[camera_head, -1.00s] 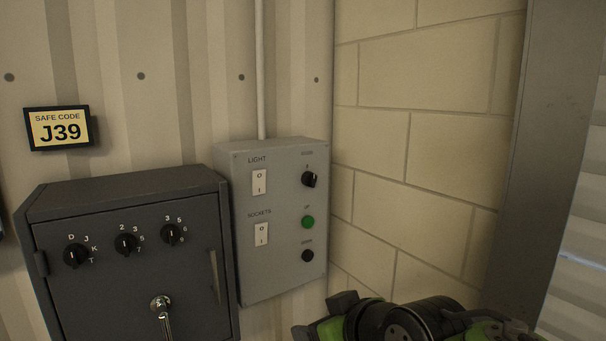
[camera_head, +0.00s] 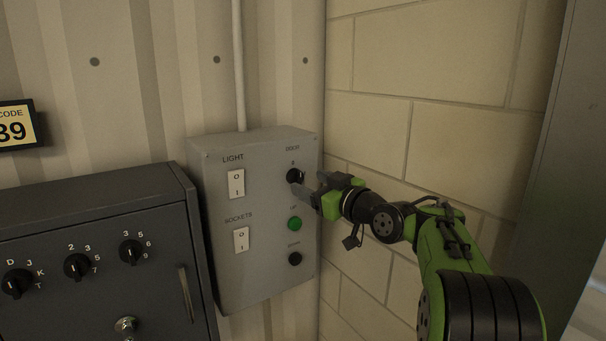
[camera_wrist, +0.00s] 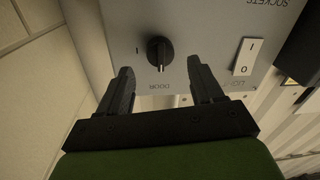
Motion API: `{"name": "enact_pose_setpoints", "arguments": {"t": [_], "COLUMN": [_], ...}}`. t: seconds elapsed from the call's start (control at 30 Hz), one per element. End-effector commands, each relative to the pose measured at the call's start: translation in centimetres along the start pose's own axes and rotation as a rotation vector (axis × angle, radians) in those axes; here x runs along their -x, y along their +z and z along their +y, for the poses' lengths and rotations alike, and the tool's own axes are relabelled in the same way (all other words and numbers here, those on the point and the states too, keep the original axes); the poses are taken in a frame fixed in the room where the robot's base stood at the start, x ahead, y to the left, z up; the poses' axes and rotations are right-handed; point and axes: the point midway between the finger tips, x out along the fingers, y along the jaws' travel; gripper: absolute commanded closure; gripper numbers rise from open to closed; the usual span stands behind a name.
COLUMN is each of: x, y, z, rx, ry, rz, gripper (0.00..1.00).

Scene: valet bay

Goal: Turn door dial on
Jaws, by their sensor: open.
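The door dial (camera_head: 294,176) is a black round knob at the top right of the grey control box (camera_head: 213,270), under the label DOOR. In the wrist view the dial (camera_wrist: 159,53) shows a pale pointer line aimed toward the DOOR label, with a mark to its left. My gripper (camera_head: 308,187) is at the box's right side, close to the dial. In the wrist view my gripper (camera_wrist: 165,80) is open, with its two dark fingers apart and the dial between and just beyond their tips. I cannot tell whether a finger touches it.
Green (camera_head: 295,223) and black (camera_head: 295,259) push buttons sit below the dial. White LIGHT (camera_head: 236,184) and SOCKETS (camera_head: 241,239) switches are to its left. A dark safe (camera_head: 90,225) stands left of the box. A block wall (camera_head: 450,70) is close on the right.

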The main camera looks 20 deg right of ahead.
Motion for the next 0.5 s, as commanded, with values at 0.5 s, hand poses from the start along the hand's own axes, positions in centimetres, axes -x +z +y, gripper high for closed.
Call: {"name": "enact_pose_setpoints", "arguments": {"t": [0.5], "x": [-3.8], "y": [0.0], "z": [0.0], "rx": [-0.001], "ry": [0.000], "rz": [-0.001], "gripper": [0.34]}}
